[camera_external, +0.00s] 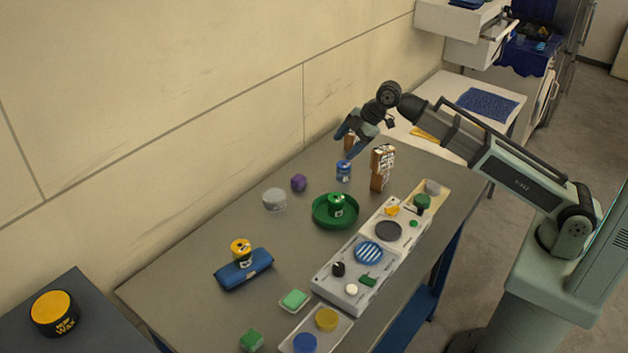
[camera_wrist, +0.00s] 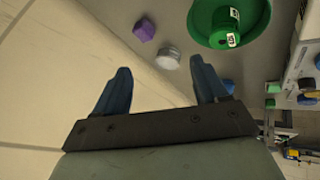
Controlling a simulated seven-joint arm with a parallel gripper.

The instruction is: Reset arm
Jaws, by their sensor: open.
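My gripper (camera_external: 346,144) is raised over the far end of the grey table (camera_external: 190,262), near the wall.
A light tray (camera_external: 340,292) with round pads and small pieces runs along the right side. A yellow-topped can (camera_external: 241,250) stands by a blue case (camera_external: 244,269). The wall (camera_external: 240,90) borders the table's left.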

